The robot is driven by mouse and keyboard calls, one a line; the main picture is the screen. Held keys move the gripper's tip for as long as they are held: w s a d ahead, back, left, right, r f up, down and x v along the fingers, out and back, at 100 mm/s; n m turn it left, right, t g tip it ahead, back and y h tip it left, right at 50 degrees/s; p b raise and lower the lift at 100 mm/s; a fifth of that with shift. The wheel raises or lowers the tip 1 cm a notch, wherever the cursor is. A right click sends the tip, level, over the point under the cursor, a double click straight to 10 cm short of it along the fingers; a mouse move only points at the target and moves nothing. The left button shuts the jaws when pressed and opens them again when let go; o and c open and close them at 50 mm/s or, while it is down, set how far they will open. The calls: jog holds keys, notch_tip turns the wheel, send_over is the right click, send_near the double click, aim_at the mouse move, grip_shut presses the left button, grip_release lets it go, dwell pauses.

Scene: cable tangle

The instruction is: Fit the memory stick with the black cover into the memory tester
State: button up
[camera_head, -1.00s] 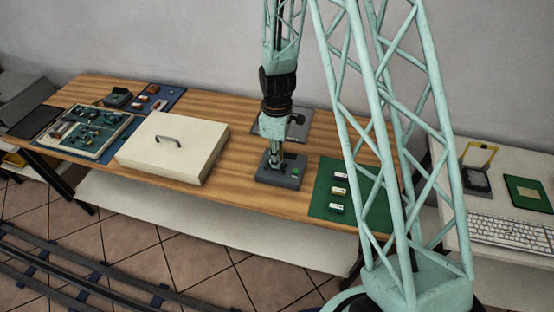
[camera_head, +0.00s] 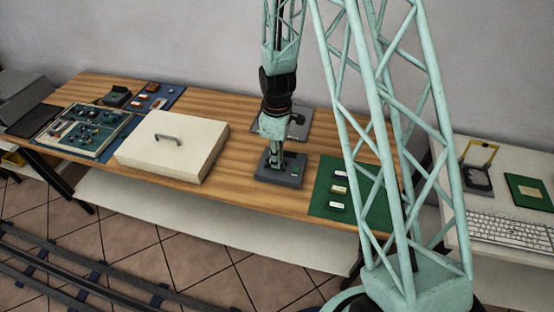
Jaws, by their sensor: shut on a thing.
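The memory tester (camera_head: 290,182) is a dark grey block on the wooden table, with a small green patch on its right side. My gripper (camera_head: 274,166) points down over the left half of the tester, its fingertips at or just above the top face. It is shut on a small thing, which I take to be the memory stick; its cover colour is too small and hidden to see. I cannot tell whether the stick is seated in the tester.
A green mat (camera_head: 325,201) with three small labelled sticks (camera_head: 339,189) lies right of the tester. A cream lidded box (camera_head: 150,150) stands to the left. A grey plate (camera_head: 297,128) lies behind my gripper. The wood between box and tester is clear.

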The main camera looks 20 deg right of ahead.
jog(key=shift+f, duration=0.15)
dwell(0.5)
jog(key=o, duration=0.9)
jog(key=shift+r, duration=6)
jog(key=shift+r, duration=0.1)
